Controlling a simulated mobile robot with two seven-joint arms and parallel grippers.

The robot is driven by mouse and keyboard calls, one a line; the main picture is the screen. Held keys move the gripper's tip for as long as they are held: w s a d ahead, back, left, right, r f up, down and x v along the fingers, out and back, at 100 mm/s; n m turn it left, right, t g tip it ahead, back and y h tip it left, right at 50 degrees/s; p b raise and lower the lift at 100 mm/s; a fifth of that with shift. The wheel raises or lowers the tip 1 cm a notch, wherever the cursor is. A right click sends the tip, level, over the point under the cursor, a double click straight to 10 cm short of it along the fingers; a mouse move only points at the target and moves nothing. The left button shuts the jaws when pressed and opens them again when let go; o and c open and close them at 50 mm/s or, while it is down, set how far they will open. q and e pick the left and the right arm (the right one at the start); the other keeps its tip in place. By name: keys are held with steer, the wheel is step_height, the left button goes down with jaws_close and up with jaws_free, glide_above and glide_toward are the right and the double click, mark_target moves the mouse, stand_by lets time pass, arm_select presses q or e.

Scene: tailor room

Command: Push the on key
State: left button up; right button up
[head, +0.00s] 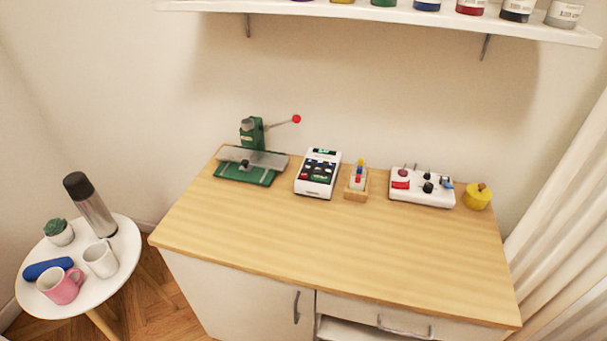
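A white keypad device (318,173) with a dark panel of small keys and a lit green display stands near the back of the wooden cabinet top. Its key labels are too small to read, so I cannot tell which is the on key. To its right, a white control box (422,187) carries a red button, black knobs and a blue part; its markings are also unreadable. Neither of my grippers is in view.
A green lever press (252,150) with a red knob stands at left on the cabinet top (330,240). A wooden block with coloured pegs (357,181) and a yellow pot (478,196) stand nearby. The front is clear. A shelf (400,14) hangs above.

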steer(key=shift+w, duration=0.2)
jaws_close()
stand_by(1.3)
